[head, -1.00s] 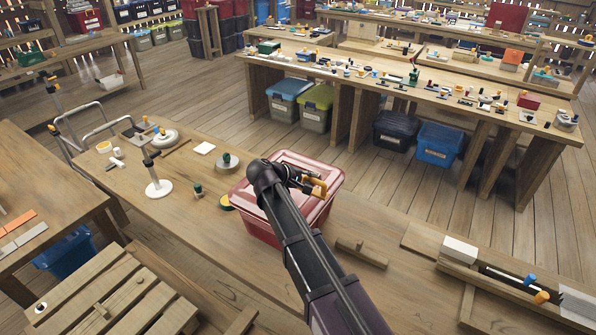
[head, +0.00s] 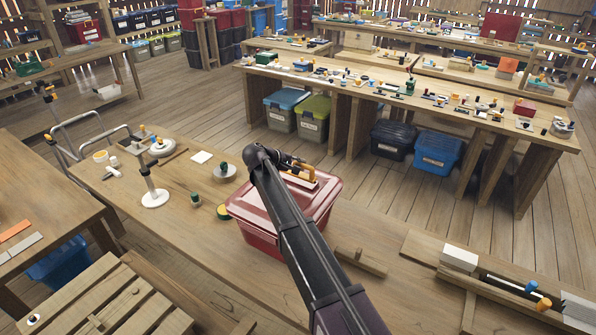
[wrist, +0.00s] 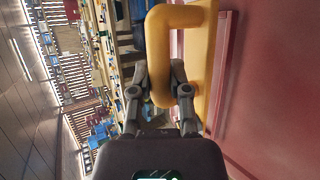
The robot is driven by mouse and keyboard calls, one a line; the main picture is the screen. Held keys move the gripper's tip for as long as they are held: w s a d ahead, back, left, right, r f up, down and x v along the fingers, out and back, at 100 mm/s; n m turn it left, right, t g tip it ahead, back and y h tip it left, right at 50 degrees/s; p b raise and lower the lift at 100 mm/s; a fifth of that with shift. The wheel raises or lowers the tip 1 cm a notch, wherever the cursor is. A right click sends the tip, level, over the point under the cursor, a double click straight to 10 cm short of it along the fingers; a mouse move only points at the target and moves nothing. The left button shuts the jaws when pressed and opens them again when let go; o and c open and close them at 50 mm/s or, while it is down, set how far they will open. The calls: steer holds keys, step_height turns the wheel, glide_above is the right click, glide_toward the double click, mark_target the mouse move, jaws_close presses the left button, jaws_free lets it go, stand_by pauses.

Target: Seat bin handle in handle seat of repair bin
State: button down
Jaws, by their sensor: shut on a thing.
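The repair bin is the red lidded bin (head: 262,238) on the near workbench. My arm reaches across it in the head view and covers part of its lid. My gripper (head: 292,165) is over the far part of the lid. In the wrist view my gripper (wrist: 160,82) is shut on the yellow-orange bin handle (wrist: 195,60), with a finger on each side of its bar. The handle also shows as a small orange piece in the head view (head: 300,175). The red lid (wrist: 275,90) fills the right of the wrist view, close to the handle. I cannot make out the handle seat or whether they touch.
The workbench (head: 225,275) holds a white-based stand (head: 155,197), a grey round piece (head: 224,172) and a small green-topped piece (head: 196,200) left of the bin. A wooden block (head: 361,262) lies right of it. The bench is clear in front of the bin.

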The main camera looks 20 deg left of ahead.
steer(key=shift+w+a, duration=0.3)
steer(key=shift+w, duration=0.2)
steer(key=shift+w+a+f, duration=0.1)
steer(key=shift+w+a, duration=0.15)
steer(key=shift+w, duration=0.15)
steer(key=shift+w+a+f+b, duration=0.1)
steer(key=shift+w+f+b, duration=0.1)
steer(key=shift+f+b, duration=1.6)
steer(key=shift+b, duration=0.05)
steer(key=shift+f, duration=0.15)
steer(key=c, duration=0.6)
jaws_free()
